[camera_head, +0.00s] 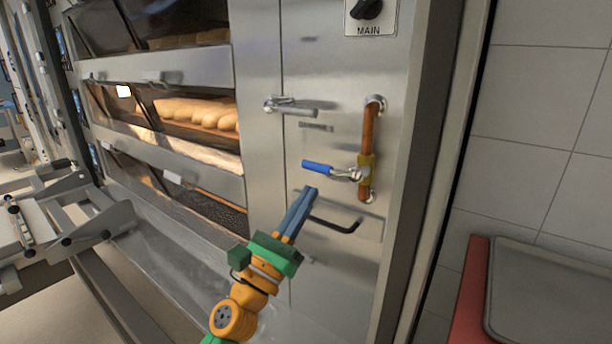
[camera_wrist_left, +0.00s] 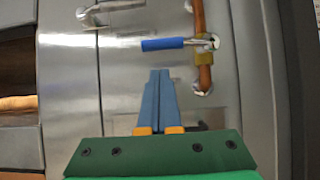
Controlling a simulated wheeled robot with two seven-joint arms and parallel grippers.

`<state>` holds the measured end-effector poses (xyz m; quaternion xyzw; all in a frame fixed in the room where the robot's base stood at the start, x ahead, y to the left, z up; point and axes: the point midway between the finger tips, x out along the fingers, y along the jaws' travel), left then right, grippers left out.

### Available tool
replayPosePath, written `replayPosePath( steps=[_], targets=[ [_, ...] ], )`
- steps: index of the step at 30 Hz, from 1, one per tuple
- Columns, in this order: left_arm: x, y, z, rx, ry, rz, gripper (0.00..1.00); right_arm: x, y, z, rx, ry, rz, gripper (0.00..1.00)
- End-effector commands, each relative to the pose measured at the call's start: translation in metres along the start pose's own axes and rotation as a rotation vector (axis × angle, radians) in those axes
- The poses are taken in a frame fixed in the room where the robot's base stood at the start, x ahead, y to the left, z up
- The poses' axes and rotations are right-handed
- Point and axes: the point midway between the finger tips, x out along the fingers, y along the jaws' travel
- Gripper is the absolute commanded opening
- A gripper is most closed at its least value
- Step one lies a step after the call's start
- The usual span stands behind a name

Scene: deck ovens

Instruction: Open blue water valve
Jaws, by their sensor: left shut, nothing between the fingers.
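The blue water valve handle (camera_head: 318,167) points left from a brass valve body (camera_head: 365,168) on a vertical copper pipe (camera_head: 369,130), on the oven's steel side panel. The handle lies about level, across the pipe. In the left wrist view the blue handle (camera_wrist_left: 162,44) is just above my fingertips. My left gripper (camera_head: 310,192) is shut and empty, its blue fingers pointing up just below the handle; it also shows in the left wrist view (camera_wrist_left: 160,72). My right gripper is not in view.
A steel door handle (camera_head: 290,106) sticks out above the valve. A black bent handle (camera_head: 338,226) is below, near my fingers. A MAIN switch (camera_head: 368,10) is at the top. Deck ovens with bread (camera_head: 200,112) stand left; a red-edged tray stand (camera_head: 470,290) stands right.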

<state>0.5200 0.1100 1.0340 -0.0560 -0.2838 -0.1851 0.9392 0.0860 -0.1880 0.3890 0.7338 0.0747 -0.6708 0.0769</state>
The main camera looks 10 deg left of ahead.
Motion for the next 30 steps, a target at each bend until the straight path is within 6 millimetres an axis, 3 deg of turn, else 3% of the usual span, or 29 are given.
replayPosePath(
  steps=[1, 5, 30],
  targets=[
    [0.0088, -0.0001, 0.0111, 0.001, -0.001, -0.001, 0.0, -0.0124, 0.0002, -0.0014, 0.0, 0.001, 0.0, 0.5],
    [0.0146, 0.0001, 0.0162, 0.001, 0.0, 0.0, 0.0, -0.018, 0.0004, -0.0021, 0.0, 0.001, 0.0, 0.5],
    [0.0179, 0.0027, 0.0202, 0.064, 0.0, -0.041, 0.0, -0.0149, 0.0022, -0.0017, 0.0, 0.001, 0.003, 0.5]
  ],
)
